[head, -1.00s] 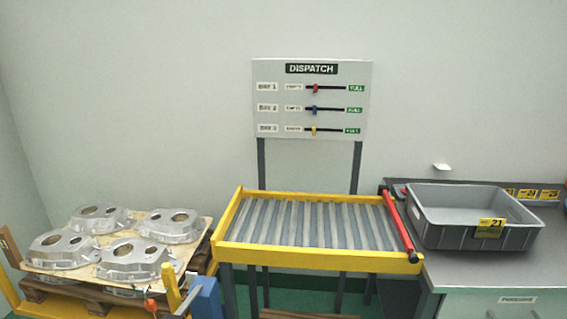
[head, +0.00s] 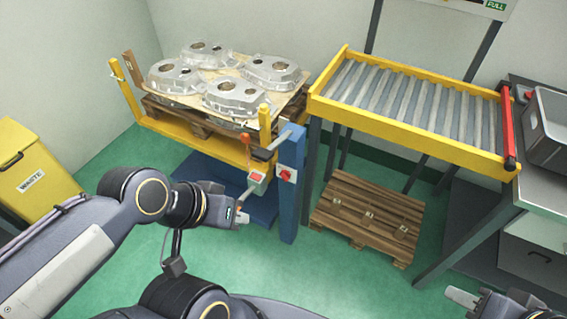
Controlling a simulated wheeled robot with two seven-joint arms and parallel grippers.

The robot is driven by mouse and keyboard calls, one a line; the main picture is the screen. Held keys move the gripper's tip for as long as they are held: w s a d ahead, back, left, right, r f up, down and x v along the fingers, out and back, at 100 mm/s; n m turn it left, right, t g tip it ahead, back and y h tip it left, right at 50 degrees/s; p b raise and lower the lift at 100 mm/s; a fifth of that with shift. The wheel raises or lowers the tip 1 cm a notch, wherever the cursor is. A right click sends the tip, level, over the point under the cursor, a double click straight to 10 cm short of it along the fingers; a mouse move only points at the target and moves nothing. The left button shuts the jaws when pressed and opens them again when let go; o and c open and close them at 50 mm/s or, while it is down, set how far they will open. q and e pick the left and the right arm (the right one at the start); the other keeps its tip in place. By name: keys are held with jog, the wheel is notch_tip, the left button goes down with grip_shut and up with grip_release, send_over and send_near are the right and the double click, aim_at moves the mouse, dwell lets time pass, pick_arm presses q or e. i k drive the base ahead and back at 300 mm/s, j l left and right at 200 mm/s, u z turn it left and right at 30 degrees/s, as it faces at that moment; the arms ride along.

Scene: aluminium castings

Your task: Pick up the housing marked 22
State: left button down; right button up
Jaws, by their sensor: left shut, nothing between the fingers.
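Several grey cast housings sit on a board on a raised wooden pallet at the upper left: a back-left one (head: 208,53), a front-left one (head: 173,77), a back-right one (head: 273,71) and a front-right one (head: 235,98). No number is readable on any of them, so I cannot tell which is marked 22. My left gripper (head: 242,213) is shut and empty, in front of and below the pallet, apart from the housings. My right gripper (head: 461,297) shows at the bottom right edge, far from the housings; its fingers are too unclear to judge.
A yellow lift frame (head: 190,138) with posts and a blue column (head: 290,185) surrounds the pallet. A yellow-framed roller conveyor (head: 405,135) stands to its right, with an empty wooden pallet (head: 370,215) below. A grey bin (head: 548,130) is at the right, a yellow waste bin (head: 35,170) at the left.

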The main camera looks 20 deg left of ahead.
aim_at(169, 76)
jog(key=u, duration=1.55)
jog(key=i+j, duration=0.3)
jog(key=i, duration=0.2)
jog(key=i+j, duration=0.25)
jog(key=i, duration=0.3)
jog(key=i+j, duration=0.3)
jog(key=i, duration=0.2)
jog(key=i+j, duration=0.3)
jog(key=i, duration=0.25)
jog(key=i+j, duration=0.3)
jog(key=i, duration=0.2)
jog(key=l+z, duration=0.05)
